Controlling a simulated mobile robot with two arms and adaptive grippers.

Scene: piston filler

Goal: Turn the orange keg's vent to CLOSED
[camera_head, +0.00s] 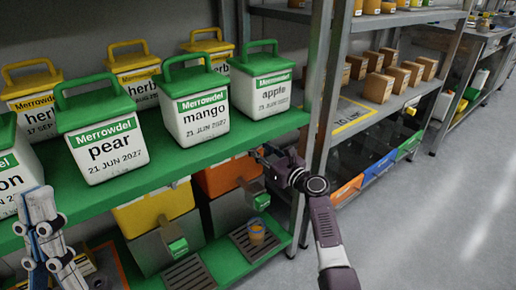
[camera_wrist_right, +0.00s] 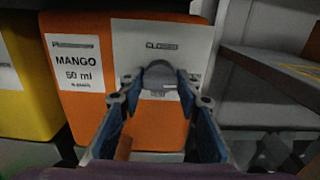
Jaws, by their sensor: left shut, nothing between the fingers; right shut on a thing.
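The orange keg (camera_head: 222,177) sits under the green shelf in the head view. In the right wrist view the orange keg (camera_wrist_right: 82,108) fills the middle, with a label reading MANGO 50 ml. A white plate (camera_wrist_right: 195,35) on its front bears small lettering beginning "CLO". The grey vent knob (camera_wrist_right: 158,73) is in front of this plate, between my right fingertips. My right gripper (camera_wrist_right: 160,84) is shut on the knob; its tip shows in the head view (camera_head: 262,156) at the keg's upper right. My left gripper (camera_head: 36,208) is shut and empty at lower left.
White tubs with green lids, including the mango tub (camera_head: 202,118), stand on the green shelf (camera_head: 170,168) above the kegs. A yellow keg (camera_head: 150,212) is left of the orange one. A cup (camera_head: 256,232) stands on the drip tray below. The right-hand floor is clear.

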